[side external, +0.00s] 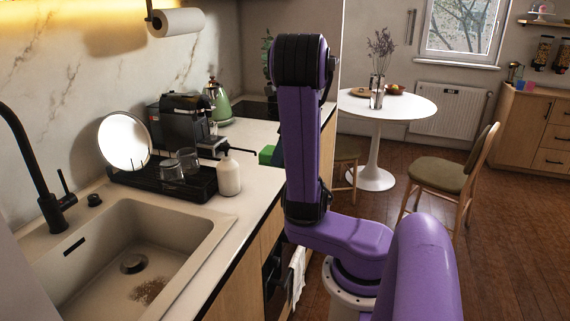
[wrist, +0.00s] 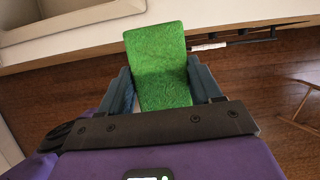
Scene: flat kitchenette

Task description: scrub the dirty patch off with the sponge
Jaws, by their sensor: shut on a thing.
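The green sponge (wrist: 160,72) is held between the two fingers of my gripper (wrist: 162,88) in the wrist view. In the side external view a small part of the sponge (side external: 267,154) shows left of my purple arm, above the counter's edge; my gripper is hidden behind the arm there. The dirty patch (side external: 148,290) is a brown speckled stain on the floor of the beige sink (side external: 190,262), near the drain. The sponge is well apart from the patch, farther back along the counter.
A white soap bottle (side external: 228,176) and a black dish rack (side external: 170,182) with glasses and a plate stand behind the sink. A black tap (side external: 40,175) rises at the sink's left. A coffee machine (side external: 184,122) stands farther back. The sink basin looks otherwise empty.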

